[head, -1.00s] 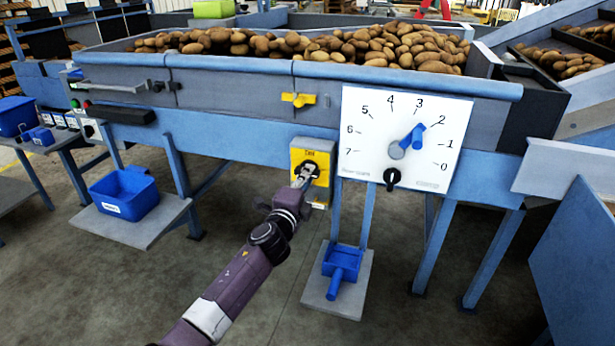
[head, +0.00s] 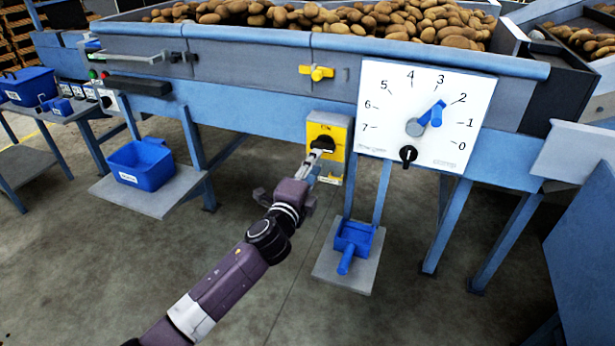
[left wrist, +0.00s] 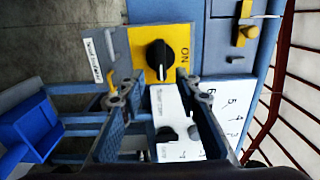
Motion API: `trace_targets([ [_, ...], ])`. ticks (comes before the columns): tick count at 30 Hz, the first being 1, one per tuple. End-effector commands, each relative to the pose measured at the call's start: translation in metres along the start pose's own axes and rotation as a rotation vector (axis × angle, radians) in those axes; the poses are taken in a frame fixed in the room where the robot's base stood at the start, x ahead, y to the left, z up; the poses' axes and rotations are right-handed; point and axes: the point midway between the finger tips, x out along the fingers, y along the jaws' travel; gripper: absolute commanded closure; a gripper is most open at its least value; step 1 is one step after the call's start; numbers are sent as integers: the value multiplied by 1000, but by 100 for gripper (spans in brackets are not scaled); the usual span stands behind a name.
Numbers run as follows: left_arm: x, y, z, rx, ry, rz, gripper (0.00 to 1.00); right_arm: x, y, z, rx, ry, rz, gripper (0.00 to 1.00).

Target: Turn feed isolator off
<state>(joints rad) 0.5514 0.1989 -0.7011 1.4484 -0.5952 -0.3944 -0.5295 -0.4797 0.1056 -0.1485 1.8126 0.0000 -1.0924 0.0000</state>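The feed isolator is a yellow box (head: 340,133) with a black rotary knob (head: 325,143), on the blue frame below the hopper. In the left wrist view the black knob (left wrist: 160,56) sits on the yellow plate (left wrist: 139,40), with "ON" printed beside it. My left gripper (head: 315,160) is in front of the isolator. Its fingers stand apart in the left wrist view (left wrist: 153,92), and the knob shows beyond and between the tips, not clasped. My right gripper is not in view.
A white dial board (head: 385,95) with a blue pointer near 2 and a small black knob (head: 408,156) is right of the isolator. A yellow valve handle (head: 316,72) is above. A blue tub (head: 140,165) and a blue scoop (head: 353,240) sit on low shelves.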

Motion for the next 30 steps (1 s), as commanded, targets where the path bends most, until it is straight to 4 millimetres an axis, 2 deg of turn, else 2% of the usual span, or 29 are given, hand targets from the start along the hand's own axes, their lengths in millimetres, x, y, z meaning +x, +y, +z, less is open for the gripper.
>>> trace_targets([
  [3, -20, 1, 0, 1, 1, 1, 70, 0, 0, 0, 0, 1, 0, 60],
  [10, -45, 1, 0, 0, 1, 1, 70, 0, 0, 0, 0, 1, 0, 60],
  [26, -51, 0, 0, 1, 0, 1, 70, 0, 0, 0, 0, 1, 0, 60],
  [30, -59, 10, 4, -60, -26, 28, 70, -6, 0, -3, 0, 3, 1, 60],
])
